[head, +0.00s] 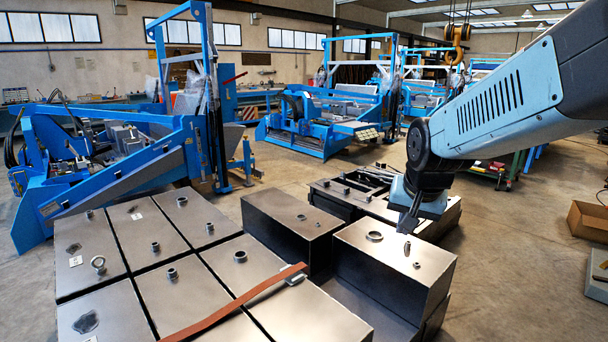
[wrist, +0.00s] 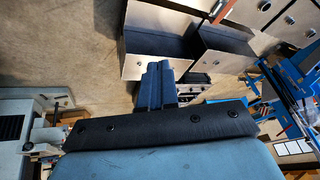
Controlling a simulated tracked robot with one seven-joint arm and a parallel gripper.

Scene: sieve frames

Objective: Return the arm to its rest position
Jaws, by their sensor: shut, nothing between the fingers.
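My arm reaches in from the right of the head view, its pale blue link bending down at a dark joint. My gripper (head: 408,222) hangs at its end, over or just in front of the back of a dark metal box (head: 395,262). In the wrist view the fingers of my gripper (wrist: 158,80) are together with nothing between them. I cannot tell how far the fingertips are above the box.
Several metal boxes (head: 100,255) stand close together in front, with an orange strap (head: 235,304) across them. A low black frame (head: 350,190) lies behind. Blue machines (head: 325,120) stand farther back. A cardboard box (head: 588,222) is at right. Floor (head: 515,260) between is clear.

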